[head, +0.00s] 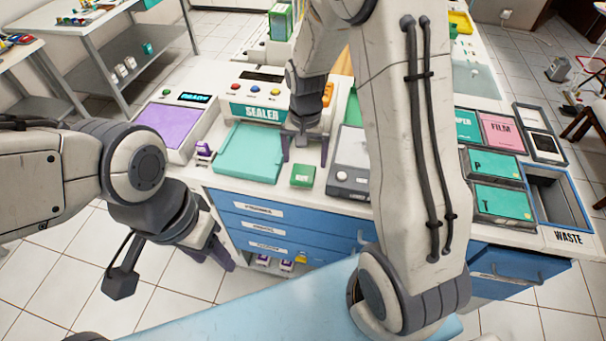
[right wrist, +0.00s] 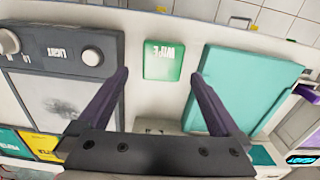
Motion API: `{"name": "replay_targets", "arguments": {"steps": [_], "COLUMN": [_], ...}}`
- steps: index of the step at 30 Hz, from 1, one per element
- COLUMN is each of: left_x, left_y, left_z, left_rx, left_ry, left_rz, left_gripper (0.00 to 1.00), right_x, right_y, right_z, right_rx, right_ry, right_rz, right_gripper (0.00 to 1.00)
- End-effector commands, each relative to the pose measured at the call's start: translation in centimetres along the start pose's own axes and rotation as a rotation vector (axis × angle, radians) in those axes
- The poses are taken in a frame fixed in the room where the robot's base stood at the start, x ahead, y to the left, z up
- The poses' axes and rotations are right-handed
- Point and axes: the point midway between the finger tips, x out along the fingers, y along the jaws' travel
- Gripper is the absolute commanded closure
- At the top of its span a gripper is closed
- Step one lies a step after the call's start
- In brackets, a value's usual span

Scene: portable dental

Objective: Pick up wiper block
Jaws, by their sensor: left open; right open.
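The wiper block is a small green block (head: 303,174) marked WIPE, lying on the white counter near its front edge. It also shows in the right wrist view (right wrist: 163,61), between and just beyond the fingertips. My right gripper (head: 305,157) is open and empty, pointing down over the counter just behind the block. In the right wrist view its two dark fingers (right wrist: 160,76) are spread wider than the block, one toward each side. My left gripper (head: 212,252) is open and hangs in front of the blue drawers, well away from the block.
A teal tray (head: 247,152) of the sealer lies left of the block, and a grey light box (head: 349,180) with a knob stands to its right. Bare counter separates them from the block. Labelled boxes and a waste bin (head: 560,198) are farther right.

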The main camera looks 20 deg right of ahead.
Motion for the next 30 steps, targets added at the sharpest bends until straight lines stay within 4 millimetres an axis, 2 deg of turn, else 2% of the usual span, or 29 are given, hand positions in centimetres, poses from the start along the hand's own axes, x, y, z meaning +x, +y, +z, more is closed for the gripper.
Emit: {"name": "replay_targets", "arguments": {"steps": [11,20,21,26,30], "left_x": [-1.1,-1.1,-1.1,-1.1,-1.1], "left_y": [0.1,0.1,0.1,0.1,0.1], "left_z": [-0.1,-0.1,-0.1,-0.1,-0.1], "left_rx": [0.0,0.0,0.0,0.0,0.0], "left_ry": [0.0,0.0,0.0,0.0,0.0], "left_rz": [0.0,0.0,0.0,0.0,0.0], "left_gripper": [0.5,0.5,0.5,0.5,0.5], "right_x": [4.7,5.2,5.2,5.2,5.2], "right_y": [-0.3,-0.4,-0.4,-0.4,-0.4], "right_z": [-0.1,-0.1,-0.1,-0.1,-0.1], "right_rx": [0.0,-0.001,-0.001,-0.001,-0.001], "right_ry": [-0.003,0.0,0.0,0.0,0.0], "right_rz": [0.002,0.0,0.0,0.0,0.0], "right_gripper": [0.0,0.0,0.15,0.77,0.79]}}
